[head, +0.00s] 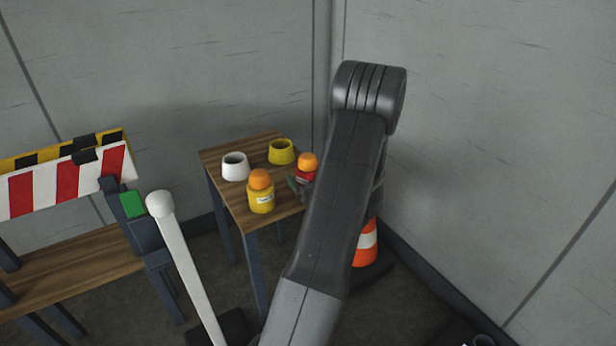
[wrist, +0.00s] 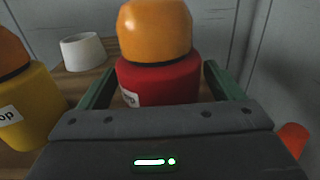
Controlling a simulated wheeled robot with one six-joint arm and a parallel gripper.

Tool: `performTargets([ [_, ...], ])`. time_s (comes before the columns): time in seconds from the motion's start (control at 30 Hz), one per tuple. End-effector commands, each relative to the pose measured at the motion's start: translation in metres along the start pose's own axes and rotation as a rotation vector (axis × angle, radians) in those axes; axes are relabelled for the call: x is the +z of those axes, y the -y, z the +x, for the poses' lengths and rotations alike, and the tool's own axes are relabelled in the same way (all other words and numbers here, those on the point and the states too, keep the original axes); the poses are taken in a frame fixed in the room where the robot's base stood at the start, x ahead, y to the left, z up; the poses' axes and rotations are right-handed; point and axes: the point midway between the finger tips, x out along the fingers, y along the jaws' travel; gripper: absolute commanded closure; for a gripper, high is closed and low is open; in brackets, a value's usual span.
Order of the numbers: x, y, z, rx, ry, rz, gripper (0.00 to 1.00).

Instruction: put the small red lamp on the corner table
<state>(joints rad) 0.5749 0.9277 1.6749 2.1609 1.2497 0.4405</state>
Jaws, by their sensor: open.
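The small red lamp (head: 306,174) has a red body and an orange dome. It is upright at the right side of the wooden corner table (head: 232,146), partly behind my arm. In the wrist view the red lamp (wrist: 160,82) is between the two green fingers of my gripper (wrist: 163,78). The fingers are open, one on each side, with gaps visible. The lamp's foot is hidden, so its contact with the tabletop does not show. In the head view my gripper (head: 298,185) is mostly hidden by the arm.
A yellow lamp (head: 261,198) with an orange dome, a white cup (head: 235,168) and a yellow cup (head: 281,153) stand on the table. An orange-white cone (head: 366,244) is right of it. A white post (head: 185,262) and a bench with a striped barrier (head: 68,182) are left.

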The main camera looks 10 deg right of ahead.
Motion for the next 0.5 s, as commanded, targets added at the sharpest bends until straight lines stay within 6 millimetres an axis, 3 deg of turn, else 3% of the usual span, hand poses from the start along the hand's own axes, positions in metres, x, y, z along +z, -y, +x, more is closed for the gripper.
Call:
performTargets([
  [0.5,0.0,0.001,-0.101,-0.003,0.0,0.001,0.13],
])
